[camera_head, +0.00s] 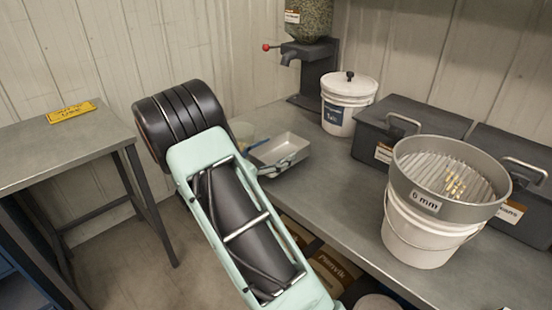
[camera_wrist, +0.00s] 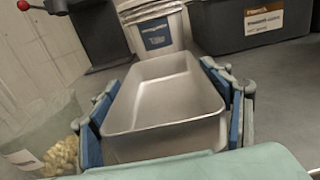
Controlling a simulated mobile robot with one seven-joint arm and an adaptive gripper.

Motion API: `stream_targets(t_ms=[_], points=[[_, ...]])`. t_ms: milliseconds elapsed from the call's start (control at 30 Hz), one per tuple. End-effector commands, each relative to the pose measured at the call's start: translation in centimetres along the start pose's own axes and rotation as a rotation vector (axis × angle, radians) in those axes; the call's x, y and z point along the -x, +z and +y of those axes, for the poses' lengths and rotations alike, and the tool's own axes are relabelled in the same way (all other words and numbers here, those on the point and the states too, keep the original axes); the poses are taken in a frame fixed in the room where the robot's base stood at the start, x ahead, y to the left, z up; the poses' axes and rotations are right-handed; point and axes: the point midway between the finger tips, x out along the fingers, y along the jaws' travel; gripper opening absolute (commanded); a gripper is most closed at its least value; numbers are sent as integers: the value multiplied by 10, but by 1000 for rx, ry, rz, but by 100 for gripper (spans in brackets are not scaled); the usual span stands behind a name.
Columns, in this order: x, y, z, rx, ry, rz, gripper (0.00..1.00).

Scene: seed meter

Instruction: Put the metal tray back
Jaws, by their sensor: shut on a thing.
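The metal tray (camera_head: 287,148) is a shallow, open silver pan at the left end of the grey bench, partly hidden by my arm in the head view. In the wrist view the metal tray (camera_wrist: 165,95) looks empty. My gripper (camera_head: 272,160) is shut on it, with the blue-padded fingers along its two sides; in the wrist view my gripper (camera_wrist: 168,118) spans its near part. I cannot tell whether the tray touches the bench.
A clear container (camera_wrist: 45,145) with pale seeds stands left of the tray. The seed dispenser (camera_head: 310,55) with a red-knobbed lever is behind. A lidded white bucket (camera_head: 347,103), dark boxes (camera_head: 405,135) and a sieve (camera_head: 450,175) on a white bucket stand right. A side table (camera_head: 55,150) is left.

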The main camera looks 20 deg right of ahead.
Motion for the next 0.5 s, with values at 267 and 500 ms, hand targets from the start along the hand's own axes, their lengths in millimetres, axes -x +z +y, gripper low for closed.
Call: stream_targets(t_ms=[267,500], points=[[0,-22,-1,0,-1,-1,45],[0,-26,-1,1,0,-1,45]])
